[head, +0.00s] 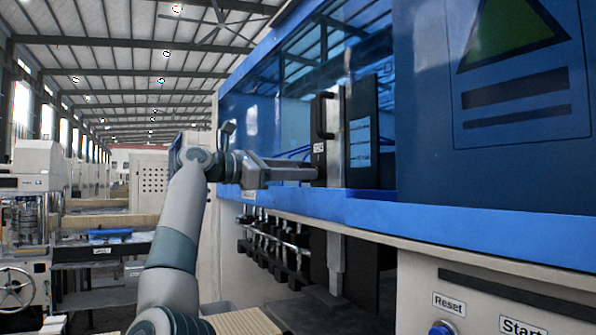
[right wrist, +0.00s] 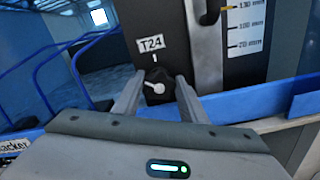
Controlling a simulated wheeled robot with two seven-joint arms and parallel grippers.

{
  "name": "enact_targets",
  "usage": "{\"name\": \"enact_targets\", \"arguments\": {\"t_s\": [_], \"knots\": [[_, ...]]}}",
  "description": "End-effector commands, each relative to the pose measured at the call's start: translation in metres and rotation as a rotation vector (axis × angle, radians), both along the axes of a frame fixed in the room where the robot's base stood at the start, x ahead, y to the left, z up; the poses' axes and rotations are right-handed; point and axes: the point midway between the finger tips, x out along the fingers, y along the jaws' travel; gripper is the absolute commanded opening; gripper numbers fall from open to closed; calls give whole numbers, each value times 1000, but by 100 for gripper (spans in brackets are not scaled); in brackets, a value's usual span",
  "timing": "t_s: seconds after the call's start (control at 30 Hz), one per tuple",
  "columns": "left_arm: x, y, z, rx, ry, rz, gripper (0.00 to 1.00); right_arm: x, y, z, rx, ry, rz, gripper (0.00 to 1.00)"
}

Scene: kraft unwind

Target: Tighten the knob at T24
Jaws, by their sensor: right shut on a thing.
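The T24 knob (right wrist: 157,88) is a small dark knob with a white pointer, below the white T24 label (right wrist: 151,43) on a dark upright block (right wrist: 165,22). In the right wrist view my right gripper (right wrist: 160,78) has one finger on each side of the knob and is shut on it. The pointer lies nearly level. In the head view my right gripper (head: 316,173) reaches the dark block (head: 322,118) just below its small label (head: 319,148); there the fingers hide the knob. My left gripper is not in view.
A millimetre scale (right wrist: 247,25) stands right of the block. Blue hoses (right wrist: 60,55) run at its left. The machine's blue frame edge (head: 440,215) runs below. Reset (head: 448,304) and Start (head: 521,328) labels are at lower right.

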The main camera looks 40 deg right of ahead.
Motion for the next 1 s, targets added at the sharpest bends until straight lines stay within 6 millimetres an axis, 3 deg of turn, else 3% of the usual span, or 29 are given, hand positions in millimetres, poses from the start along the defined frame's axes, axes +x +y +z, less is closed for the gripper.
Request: {"name": "enact_targets", "arguments": {"t_s": [0.6,1.0], "knots": [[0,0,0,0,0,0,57,-3,2,-2,-178,-554,1,16],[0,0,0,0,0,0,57,-4,3,-5,-258,-813,-1,16]]}}
